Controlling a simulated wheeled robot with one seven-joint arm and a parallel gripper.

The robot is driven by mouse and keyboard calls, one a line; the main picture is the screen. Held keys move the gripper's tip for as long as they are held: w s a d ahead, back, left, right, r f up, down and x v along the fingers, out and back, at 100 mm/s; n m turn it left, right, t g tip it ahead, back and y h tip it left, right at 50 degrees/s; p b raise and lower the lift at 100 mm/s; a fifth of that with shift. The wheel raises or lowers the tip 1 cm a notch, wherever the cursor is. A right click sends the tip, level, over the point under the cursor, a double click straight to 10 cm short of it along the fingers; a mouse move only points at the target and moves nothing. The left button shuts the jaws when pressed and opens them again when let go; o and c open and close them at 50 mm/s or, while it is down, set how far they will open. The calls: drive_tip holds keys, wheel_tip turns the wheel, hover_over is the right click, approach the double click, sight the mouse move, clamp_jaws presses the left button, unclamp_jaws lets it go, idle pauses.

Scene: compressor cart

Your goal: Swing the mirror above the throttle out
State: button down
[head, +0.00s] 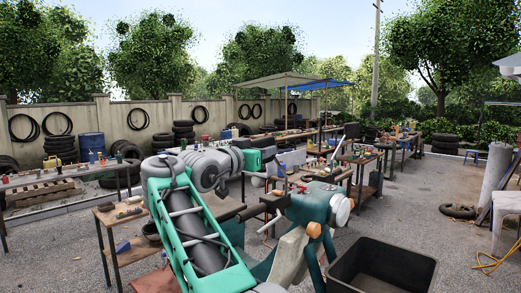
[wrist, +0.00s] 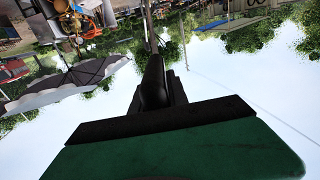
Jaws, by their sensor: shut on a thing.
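A teal cart (head: 314,203) with handlebars stands in front of me in the head view. It has a round pale lamp (head: 342,212) and orange side lights. A black handlebar grip (head: 252,211) sticks out on its left. A small pale mirror (head: 257,181) sits above that grip. My gripper (head: 273,154) is at the end of my arm, just above the mirror. In the wrist view my gripper (wrist: 155,85) is shut, with a thin dark rod (wrist: 150,25) running on from its fingers. The fingers hide the exact hold on the mirror.
A black open crate (head: 383,262) stands at the lower right. Workbenches with tools stand left and behind the cart, including a low bench (head: 122,215). A grey column (head: 493,175) is at the far right. Open gravel lies to the right.

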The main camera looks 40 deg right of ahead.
drive_tip(key=shift+s+r, duration=0.1)
drive_tip(key=shift+r, duration=0.05)
drive_tip(key=c, duration=1.3)
unclamp_jaws()
drive_tip(key=b+v, duration=0.2)
drive_tip(key=v, duration=0.5)
drive_tip(key=shift+a, duration=0.4)
